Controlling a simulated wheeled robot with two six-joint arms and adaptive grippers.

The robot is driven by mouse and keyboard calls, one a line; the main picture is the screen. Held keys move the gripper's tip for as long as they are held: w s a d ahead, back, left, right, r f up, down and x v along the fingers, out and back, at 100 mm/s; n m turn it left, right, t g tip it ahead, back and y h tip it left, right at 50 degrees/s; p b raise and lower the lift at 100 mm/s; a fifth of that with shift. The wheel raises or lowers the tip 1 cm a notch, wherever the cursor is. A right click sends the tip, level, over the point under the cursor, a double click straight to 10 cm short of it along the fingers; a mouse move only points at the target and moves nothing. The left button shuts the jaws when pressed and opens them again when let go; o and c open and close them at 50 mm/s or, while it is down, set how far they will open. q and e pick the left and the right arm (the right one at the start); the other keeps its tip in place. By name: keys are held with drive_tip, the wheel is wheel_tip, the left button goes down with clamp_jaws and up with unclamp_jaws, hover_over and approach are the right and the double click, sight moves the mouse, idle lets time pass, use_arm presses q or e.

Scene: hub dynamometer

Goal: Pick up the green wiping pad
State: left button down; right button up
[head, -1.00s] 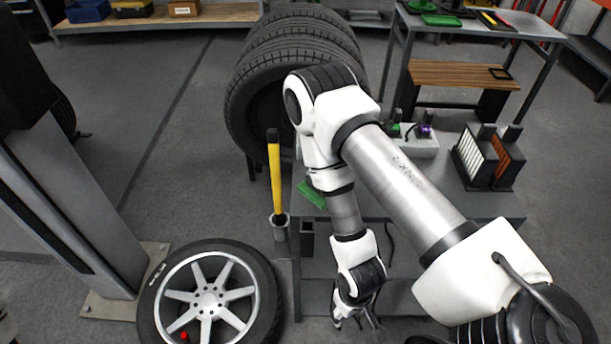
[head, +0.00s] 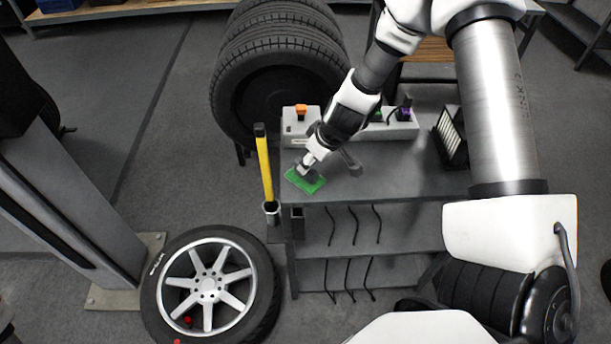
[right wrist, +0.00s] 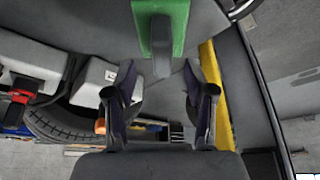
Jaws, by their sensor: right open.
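The green wiping pad (head: 291,176) lies at the left front corner of the grey bench top (head: 400,165). In the right wrist view the pad (right wrist: 179,28) is at the top edge, partly cut off, with a grey raised handle (right wrist: 161,45) along its middle. My right gripper (head: 309,165) is over the pad in the head view and hides part of it. In the right wrist view my right gripper (right wrist: 160,72) is open, with the handle's near end showing between its fingertips. I see no contact with the pad. My left gripper is out of view.
A yellow-handled tool (head: 264,168) stands upright in a holder left of the bench. A control box (head: 400,128) sits at the bench's back. Stacked tyres (head: 270,85) stand behind it. A wheel (head: 208,287) lies on the floor at left. Hooks hang below the bench top.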

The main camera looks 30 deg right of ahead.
drive_tip(key=b+x, duration=0.4)
drive_tip(key=x, duration=0.1)
drive_tip(key=shift+w+a+f, duration=0.1)
drive_tip(key=shift+f, duration=0.3)
drive_tip(key=shift+w+r, duration=0.1)
drive_tip(key=shift+r, duration=0.05)
drive_tip(key=shift+c, duration=0.3)
clamp_jaws()
